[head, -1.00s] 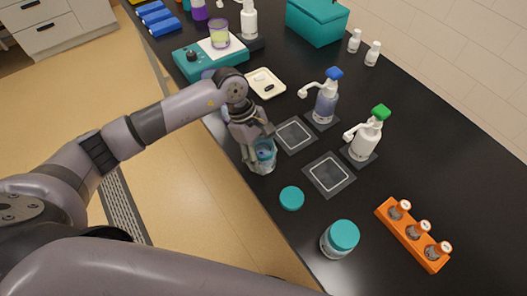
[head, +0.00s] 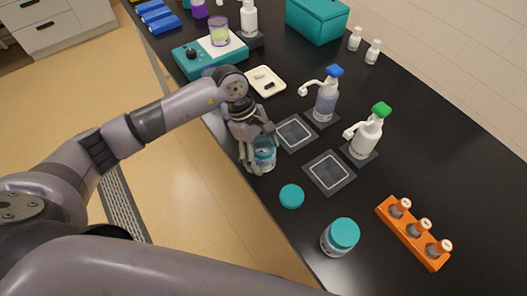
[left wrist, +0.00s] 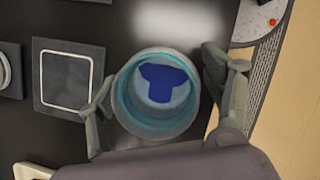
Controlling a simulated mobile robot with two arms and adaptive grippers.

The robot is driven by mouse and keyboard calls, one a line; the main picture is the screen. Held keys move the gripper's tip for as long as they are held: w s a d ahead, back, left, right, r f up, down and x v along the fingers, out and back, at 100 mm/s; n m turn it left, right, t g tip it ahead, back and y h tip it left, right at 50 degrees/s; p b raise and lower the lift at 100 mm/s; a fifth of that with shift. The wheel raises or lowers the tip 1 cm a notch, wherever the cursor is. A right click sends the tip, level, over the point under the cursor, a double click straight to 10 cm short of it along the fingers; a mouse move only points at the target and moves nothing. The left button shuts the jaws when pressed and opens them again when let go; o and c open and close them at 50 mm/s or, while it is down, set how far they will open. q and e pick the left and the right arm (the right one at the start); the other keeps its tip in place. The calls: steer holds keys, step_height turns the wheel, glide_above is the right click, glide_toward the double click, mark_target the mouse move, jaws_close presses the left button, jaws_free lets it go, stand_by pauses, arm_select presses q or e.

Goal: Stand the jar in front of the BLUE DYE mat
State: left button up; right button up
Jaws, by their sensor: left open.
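An open clear jar (head: 265,158) with a teal rim and something blue inside stands upright at the counter's near edge. It also shows from above in the left wrist view (left wrist: 157,118). My left gripper (head: 256,150) is open, with one finger on each side of the jar; whether they touch it I cannot tell. Two dark mats with white square outlines lie nearby: one (head: 295,133) before the blue-topped pump bottle (head: 326,100), one (head: 329,173) before the green-topped bottle (head: 367,135). No mat label is readable. My right gripper is out of view.
A loose teal lid (head: 291,196) lies right of the jar. A teal-lidded jar (head: 339,238) and an orange rack (head: 412,234) stand further right. A white tray (head: 265,81) and a teal device (head: 208,58) are behind. Both mats are empty.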

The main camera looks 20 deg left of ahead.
arm_select(q)
steer(key=shift+r, duration=0.25)
steer(key=b+v, duration=0.3)
steer(key=v, duration=0.8)
steer(key=shift+a+r+b, duration=0.25)
steer(key=shift+r+b, duration=0.05)
steer(key=shift+r, duration=0.05)
